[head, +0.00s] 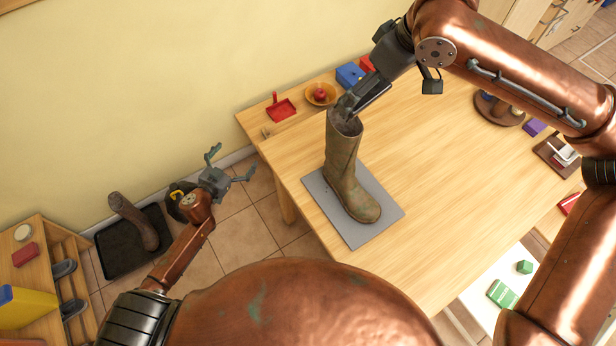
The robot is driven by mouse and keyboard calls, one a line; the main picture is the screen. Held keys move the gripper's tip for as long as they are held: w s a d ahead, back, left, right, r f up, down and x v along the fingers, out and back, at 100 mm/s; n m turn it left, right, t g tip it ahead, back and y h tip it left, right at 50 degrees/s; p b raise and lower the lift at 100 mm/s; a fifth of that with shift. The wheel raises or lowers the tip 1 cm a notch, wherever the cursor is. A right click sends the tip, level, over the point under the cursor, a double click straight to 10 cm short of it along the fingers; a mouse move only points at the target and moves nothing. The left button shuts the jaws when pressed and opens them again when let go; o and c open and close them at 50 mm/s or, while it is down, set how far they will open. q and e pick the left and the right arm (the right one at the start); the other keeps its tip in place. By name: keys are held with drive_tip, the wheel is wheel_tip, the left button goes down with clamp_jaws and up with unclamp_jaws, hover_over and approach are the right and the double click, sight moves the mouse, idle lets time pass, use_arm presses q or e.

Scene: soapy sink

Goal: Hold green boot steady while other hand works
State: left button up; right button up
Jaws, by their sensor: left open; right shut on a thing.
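The green boot (343,165) stands upright on a grey mat (376,236) near the left edge of the wooden table, its toe pointing to the lower right. My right gripper (349,106) reaches down from above and is shut on the rim of the boot's shaft; its fingertips are partly hidden at the opening. My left gripper (229,163) is open and empty, off the table to the left of the boot and above the tiled floor.
A red dustpan (280,108), an orange bowl (320,94) and a blue box (350,75) sit along the table's far edge. The table right of the mat is clear.

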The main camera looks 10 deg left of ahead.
sight(341, 158)
use_arm(q)
drive_tip(key=s+d+r+m+h, duration=0.1)
drive_tip(key=s+d+r+h, duration=0.3)
drive_tip(key=d, duration=0.6)
drive_tip(key=s+d+r+m+g+h, duration=0.1)
drive_tip(key=s+d+r+m+h, duration=0.1)
drive_tip(key=s+d+r, duration=0.5)
drive_tip(key=s+d+r+m+h, duration=0.1)
drive_tip(key=d+r+h, duration=0.25)
drive_tip(key=d, duration=0.85)
drive_tip(key=x, duration=1.2)
drive_tip(key=shift+w+d, duration=0.1)
drive_tip(key=shift+c, duration=0.7)
drive_tip(key=c, duration=1.5)
drive_tip(key=o, duration=1.6)
drive_tip(key=shift+o, duration=0.2)
